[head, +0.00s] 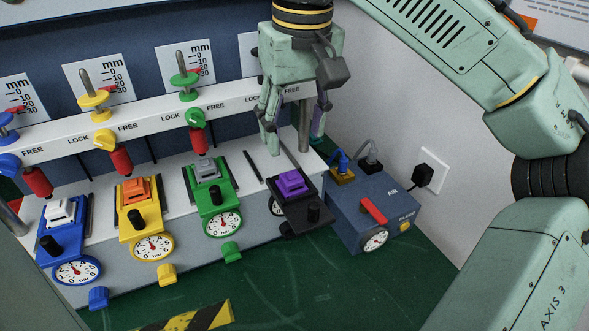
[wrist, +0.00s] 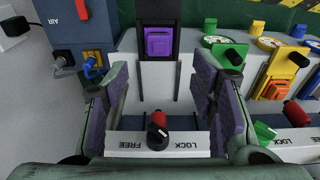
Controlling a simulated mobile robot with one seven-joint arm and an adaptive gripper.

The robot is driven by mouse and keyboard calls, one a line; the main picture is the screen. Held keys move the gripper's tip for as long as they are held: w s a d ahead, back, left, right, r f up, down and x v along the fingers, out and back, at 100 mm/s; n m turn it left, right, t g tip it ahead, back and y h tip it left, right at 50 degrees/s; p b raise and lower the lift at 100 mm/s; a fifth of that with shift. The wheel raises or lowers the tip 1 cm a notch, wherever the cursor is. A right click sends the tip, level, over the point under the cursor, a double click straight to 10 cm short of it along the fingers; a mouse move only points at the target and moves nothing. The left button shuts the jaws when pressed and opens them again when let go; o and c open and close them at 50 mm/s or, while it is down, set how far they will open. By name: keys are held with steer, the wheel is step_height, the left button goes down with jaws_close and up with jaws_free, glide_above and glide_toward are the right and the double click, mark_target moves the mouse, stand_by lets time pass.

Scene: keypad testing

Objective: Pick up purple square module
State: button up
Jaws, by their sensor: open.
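The purple square module (head: 291,184) sits on a black slide fixture at the right end of the row of test stations. It also shows in the wrist view (wrist: 158,42), at the top centre, beyond my fingers. My gripper (head: 287,145) hangs pointing down, behind and above the module toward the back panel, apart from it. In the wrist view my gripper (wrist: 165,95) has its two purple-padded fingers spread wide with nothing between them. Below the gap a red cylinder with a black knob (wrist: 157,130) shows beside the LOCK and FREE labels.
A blue AIR box (head: 345,205) with a red lever stands close on the right, beside the wall. The green floor mat (head: 300,285) in front is mostly clear.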

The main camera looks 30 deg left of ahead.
mark_target(292, 175)
step_height(292, 175, down, 4)
steer(key=shift+a, duration=0.15)
steer(key=shift+w+a+f+p, duration=0.15)
steer(key=shift+f, duration=0.8)
steer(key=shift+w+a+f+p, duration=0.15)
steer(key=shift+w+f+p, duration=0.05)
steer(key=shift+f, duration=0.75)
steer(key=shift+w+a+f+p, duration=0.15)
steer(key=shift+f, duration=0.8)
steer(key=shift+c, duration=0.4)
steer(key=c, duration=1.1)
